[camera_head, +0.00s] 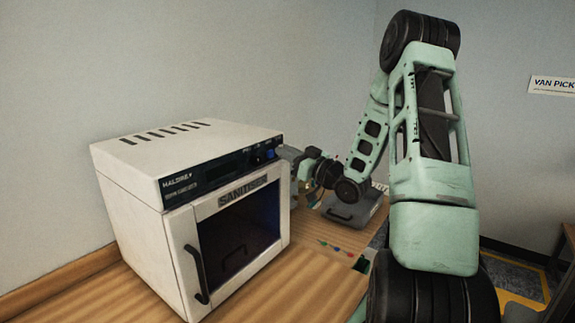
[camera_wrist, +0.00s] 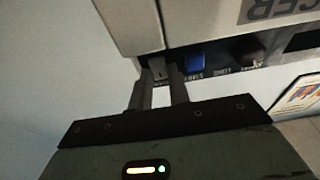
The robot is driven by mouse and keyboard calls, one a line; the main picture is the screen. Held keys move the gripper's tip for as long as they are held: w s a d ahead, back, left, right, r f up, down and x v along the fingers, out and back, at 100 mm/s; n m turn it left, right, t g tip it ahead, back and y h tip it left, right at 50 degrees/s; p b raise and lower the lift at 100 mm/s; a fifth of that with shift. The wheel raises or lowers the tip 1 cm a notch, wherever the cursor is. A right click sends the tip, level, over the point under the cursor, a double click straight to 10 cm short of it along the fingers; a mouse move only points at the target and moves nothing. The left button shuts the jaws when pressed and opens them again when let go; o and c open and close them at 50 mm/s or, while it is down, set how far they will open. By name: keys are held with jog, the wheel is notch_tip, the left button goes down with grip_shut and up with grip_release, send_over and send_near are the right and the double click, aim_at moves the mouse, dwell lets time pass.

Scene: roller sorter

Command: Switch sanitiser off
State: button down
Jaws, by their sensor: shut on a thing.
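The sanitiser (camera_head: 140,188) is a white box on the wooden counter, with a dark window door and a dark control panel (camera_head: 215,177) along its front top edge. In the wrist view its panel shows a small grey switch (camera_wrist: 159,69) at the end, a blue button (camera_wrist: 195,62) beside it and a dark round knob (camera_wrist: 252,50) further right. My gripper (camera_wrist: 162,80) has its fingers around the grey switch and is shut on it. In the head view my gripper (camera_head: 287,153) is at the panel's right end, and the switch is hidden there. The switch's position cannot be read.
The sanitiser's door is shut, with a black handle (camera_head: 196,273) at its left. A grey lidded box (camera_head: 352,208) stands behind on the counter (camera_head: 290,285). Small coloured items (camera_head: 336,248) lie in front of it. A wall is close behind.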

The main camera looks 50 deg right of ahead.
jog(key=shift+f+t+b, duration=0.3)
jog(key=shift+t+b, duration=0.3)
jog(key=shift+b, duration=0.55)
jog(key=shift+r, duration=0.15)
jog(key=c, duration=1.6)
grip_release()
